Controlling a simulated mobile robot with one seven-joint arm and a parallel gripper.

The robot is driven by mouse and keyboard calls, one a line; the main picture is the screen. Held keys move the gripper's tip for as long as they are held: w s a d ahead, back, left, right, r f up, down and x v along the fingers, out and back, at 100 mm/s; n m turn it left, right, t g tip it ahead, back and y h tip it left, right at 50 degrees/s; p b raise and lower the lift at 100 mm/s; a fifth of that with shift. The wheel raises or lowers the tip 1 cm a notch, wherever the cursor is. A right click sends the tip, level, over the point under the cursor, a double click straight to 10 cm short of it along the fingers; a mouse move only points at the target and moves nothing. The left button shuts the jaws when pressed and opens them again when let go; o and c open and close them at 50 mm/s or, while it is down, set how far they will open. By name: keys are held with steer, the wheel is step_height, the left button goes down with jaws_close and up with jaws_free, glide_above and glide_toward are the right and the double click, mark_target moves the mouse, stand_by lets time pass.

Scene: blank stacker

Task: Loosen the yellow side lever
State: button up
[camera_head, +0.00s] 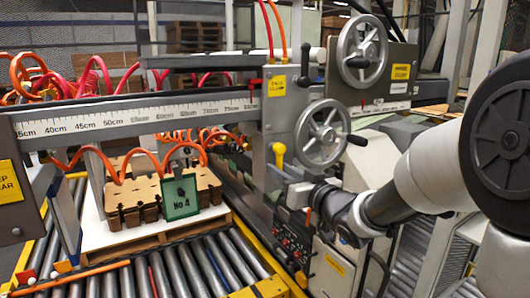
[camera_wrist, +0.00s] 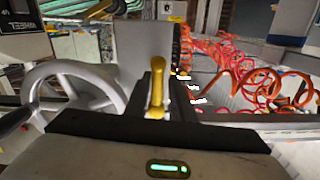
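The yellow side lever (camera_head: 278,154) stands upright on the side of the grey machine carriage, left of the lower handwheel. In the wrist view the yellow lever (camera_wrist: 157,88) is near the middle, upright, with its rounded knob at the top and dark parts around its lower end. My gripper (camera_head: 296,196) is just below and slightly right of the lever in the head view. The lever and gripper look apart there. The fingertips are small and hard to separate from the machine, so their opening is unclear.
A ruler beam (camera_head: 140,113) runs left from the carriage. Orange coiled hoses (camera_wrist: 240,70) hang to the lever's right in the wrist view. A roller conveyor (camera_head: 185,270) lies below left.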

steer(key=m+p, duration=0.1)
steer(key=s+a+m+p, duration=0.1)
steer(key=m+p, duration=0.1)
steer(key=shift+a+r+m, duration=0.2)
steer(key=shift+r+m, duration=0.1)
steer(key=shift+r, duration=0.1)
step_height(320, 180, up, 4)
steer(key=s+a+m+p, duration=0.2)
steer(key=m+p, duration=1)
steer(key=p, duration=0.1)
steer(key=p+v, duration=0.3)
steer(key=v, duration=0.5)
steer(key=shift+s+p, duration=0.25)
steer(key=shift+p, duration=0.1)
stand_by(0.6)
steer(key=shift+d+f, duration=0.1)
steer(key=shift+f, duration=0.1)
